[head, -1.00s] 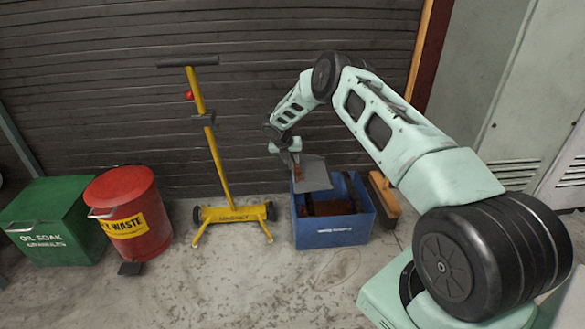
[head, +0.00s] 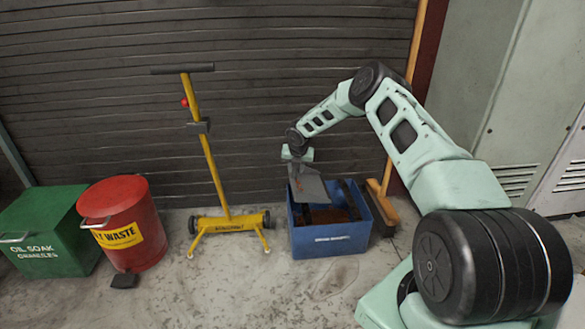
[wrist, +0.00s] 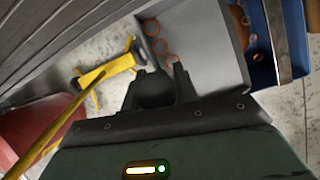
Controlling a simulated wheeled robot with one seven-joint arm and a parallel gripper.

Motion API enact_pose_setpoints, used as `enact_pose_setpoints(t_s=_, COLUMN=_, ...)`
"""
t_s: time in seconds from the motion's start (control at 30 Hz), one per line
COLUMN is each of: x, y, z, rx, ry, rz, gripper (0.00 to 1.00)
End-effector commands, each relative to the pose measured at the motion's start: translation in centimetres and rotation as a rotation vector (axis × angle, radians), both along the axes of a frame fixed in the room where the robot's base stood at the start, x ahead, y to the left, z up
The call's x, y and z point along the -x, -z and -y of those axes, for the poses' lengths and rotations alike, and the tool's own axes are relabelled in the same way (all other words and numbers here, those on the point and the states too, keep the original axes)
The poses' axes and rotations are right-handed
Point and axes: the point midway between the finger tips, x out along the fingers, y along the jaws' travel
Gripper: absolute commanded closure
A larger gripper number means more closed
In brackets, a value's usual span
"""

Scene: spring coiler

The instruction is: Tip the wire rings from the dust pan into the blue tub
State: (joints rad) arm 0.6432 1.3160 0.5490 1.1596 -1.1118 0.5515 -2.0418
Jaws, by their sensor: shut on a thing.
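The grey dust pan (head: 312,187) is over the back left part of the blue tub (head: 327,244), its broad face tilted. My gripper (head: 297,164) is shut on the pan's handle side, above the tub's back left corner. In the wrist view my gripper (wrist: 155,88) grips a dark part at the pan's near edge.
A yellow hand cart (head: 212,165) stands left of the tub. A red waste bin (head: 125,225) and green box (head: 45,232) are farther left. A broom (head: 384,205) stands close at the tub's right. The ribbed shutter (head: 270,100) is behind. Floor in front is clear.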

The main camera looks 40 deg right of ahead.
Motion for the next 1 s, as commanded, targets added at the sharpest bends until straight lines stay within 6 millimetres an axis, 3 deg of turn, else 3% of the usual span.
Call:
enact_pose_setpoints(t_s=0.4, x=1.3, y=-1.5, z=2.2, rx=-0.170, ry=0.005, rz=0.106, gripper=1.00)
enact_pose_setpoints(t_s=1.0, x=3.2, y=-1.8, z=5.2, rx=-0.379, ry=0.005, rz=0.231, gripper=1.00)
